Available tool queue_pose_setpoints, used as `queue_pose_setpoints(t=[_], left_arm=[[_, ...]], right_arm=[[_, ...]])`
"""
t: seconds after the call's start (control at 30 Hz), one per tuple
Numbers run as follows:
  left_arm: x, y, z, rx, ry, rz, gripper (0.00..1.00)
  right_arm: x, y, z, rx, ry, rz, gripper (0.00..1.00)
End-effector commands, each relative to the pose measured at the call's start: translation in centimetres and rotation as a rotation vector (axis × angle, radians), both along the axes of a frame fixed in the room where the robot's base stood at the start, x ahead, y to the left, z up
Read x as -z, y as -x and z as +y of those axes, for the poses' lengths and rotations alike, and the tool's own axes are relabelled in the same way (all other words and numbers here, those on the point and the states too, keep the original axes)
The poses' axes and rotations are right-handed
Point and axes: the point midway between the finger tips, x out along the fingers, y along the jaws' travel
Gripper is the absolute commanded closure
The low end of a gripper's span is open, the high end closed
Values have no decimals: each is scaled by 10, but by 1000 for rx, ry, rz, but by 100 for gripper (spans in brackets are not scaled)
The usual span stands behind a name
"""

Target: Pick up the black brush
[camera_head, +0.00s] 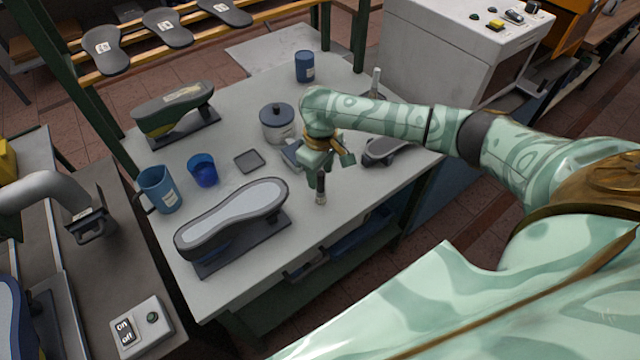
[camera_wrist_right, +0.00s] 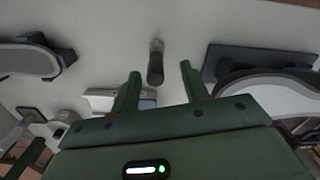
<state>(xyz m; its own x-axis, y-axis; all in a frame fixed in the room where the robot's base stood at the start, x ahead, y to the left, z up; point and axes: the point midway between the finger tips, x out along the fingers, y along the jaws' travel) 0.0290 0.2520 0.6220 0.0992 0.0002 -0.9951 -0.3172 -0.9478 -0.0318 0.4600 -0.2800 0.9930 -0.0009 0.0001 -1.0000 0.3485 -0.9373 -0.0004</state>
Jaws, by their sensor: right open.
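The black brush (camera_head: 321,187) stands near the front-right part of the grey table (camera_head: 340,212). It shows a dark handle with a paler lower end. My right gripper (camera_head: 331,167) is just behind and above it, pointing down, open and empty. In the right wrist view the brush (camera_wrist_right: 156,65) shows ahead of and between the two parted fingertips (camera_wrist_right: 160,71). I cannot tell whether a finger touches it. My left gripper is not in view.
A grey shoe last (camera_head: 235,212) stands left of the brush, and another last (camera_head: 388,150) lies to the right. A lidded pot (camera_head: 278,126), dark square dish (camera_head: 249,161), blue cup (camera_head: 202,170), blue mug (camera_head: 160,188) and blue can (camera_head: 304,67) also stand on the table.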

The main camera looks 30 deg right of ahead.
Motion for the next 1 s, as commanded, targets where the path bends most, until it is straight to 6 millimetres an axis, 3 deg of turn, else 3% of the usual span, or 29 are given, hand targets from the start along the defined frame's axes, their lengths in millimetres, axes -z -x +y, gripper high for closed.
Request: queue_pose_setpoints(t=[0.37,0.6,0.77,1.0], left_arm=[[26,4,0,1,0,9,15],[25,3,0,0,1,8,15],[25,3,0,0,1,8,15],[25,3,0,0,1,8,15]], right_arm=[[51,-5,-6,0,1,3,55],[52,-6,-6,-1,1,-1,55],[52,-6,-6,-1,1,-1,99],[52,-6,-6,-1,2,-2,100]])
